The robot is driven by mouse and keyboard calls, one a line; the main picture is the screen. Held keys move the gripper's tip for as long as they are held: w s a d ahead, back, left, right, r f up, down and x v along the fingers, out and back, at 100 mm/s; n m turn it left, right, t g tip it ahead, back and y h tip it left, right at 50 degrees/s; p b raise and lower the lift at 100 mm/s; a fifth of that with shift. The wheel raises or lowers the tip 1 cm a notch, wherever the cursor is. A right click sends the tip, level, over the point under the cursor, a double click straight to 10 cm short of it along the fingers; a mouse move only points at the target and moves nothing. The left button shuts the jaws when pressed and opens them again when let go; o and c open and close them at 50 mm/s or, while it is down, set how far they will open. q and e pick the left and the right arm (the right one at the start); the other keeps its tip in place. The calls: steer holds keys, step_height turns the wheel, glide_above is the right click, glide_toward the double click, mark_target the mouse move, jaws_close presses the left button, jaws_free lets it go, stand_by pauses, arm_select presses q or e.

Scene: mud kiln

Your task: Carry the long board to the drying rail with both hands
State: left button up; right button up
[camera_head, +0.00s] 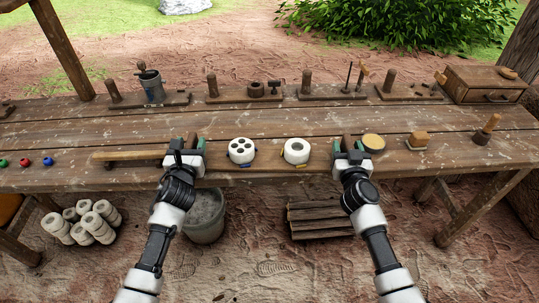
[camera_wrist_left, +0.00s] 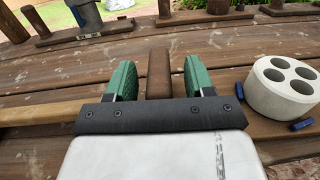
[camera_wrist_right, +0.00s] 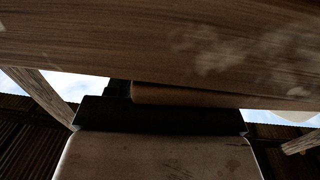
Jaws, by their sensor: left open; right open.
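What looks like the long board (camera_head: 268,176) lies along the front of the workbench, between my grippers, hard to tell from the bench planks. A pale wooden bar (camera_head: 125,156), perhaps the drying rail, lies left of my left gripper.
Blue tabs (camera_wrist_left: 301,125) lie beside the holed piece. A round tan-topped item (camera_head: 373,142), a wooden block (camera_head: 418,140) and a stamp (camera_head: 487,129) stand right. Tools and a metal can (camera_head: 152,86) line the back. Coloured balls (camera_head: 26,162) lie far left. A bucket (camera_head: 205,215) stands below.

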mark_target(349, 141)
arm_select(q)
jaws_close()
arm_select(e)
jaws_close()
arm_select(q)
steer(key=shift+r, duration=0.1)
arm_select(e)
steer(key=shift+r, duration=0.15)
